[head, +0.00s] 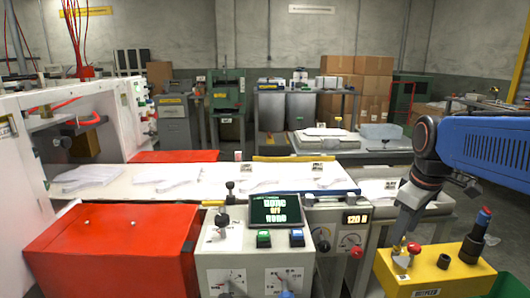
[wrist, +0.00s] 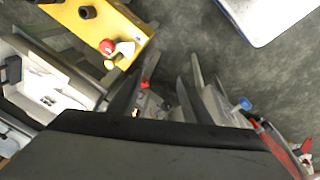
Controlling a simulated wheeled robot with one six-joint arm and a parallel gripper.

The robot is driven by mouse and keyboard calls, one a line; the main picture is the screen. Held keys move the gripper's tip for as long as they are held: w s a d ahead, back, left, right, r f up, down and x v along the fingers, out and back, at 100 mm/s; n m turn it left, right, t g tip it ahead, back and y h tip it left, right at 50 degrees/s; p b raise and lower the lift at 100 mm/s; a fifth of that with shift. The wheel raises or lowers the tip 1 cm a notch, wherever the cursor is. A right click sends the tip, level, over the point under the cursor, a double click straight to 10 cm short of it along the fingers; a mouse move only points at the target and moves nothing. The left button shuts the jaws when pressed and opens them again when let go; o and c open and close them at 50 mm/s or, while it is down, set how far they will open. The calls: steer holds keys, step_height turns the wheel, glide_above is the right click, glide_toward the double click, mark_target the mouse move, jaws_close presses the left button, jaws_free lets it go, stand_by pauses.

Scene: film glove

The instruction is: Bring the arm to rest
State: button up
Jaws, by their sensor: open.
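My arm (head: 490,145) reaches in from the right in the head view, with a blue link and a dark wrist joint. My gripper (head: 402,235) hangs down from it, above or beside the left end of a yellow box; I cannot tell the exact gap. In the wrist view my gripper (wrist: 167,70) shows two dark fingers spread apart with nothing held between them. The lower part of that view is filled by a dark body close to the camera.
The yellow box (head: 435,275) carries a red knob (head: 414,248) and a dark post with a blue top (head: 478,225); it also shows in the wrist view (wrist: 75,15). A control panel (head: 255,250), red cover (head: 110,250) and white glove-like sheets (head: 165,180) lie left. Grey floor (wrist: 190,30) is open.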

steer(key=s+a+f+m+t, duration=0.1)
steer(key=s+a+f+m, duration=0.1)
steer(key=s, duration=0.5)
steer(key=s+a+f+m+t, duration=0.1)
steer(key=s+a+f+m, duration=0.2)
steer(key=s+f, duration=0.3)
steer(key=shift+s+a+f+m, duration=0.3)
steer(key=shift+s+m, duration=0.5)
steer(key=shift+s, duration=0.2)
steer(key=shift+c, duration=0.6)
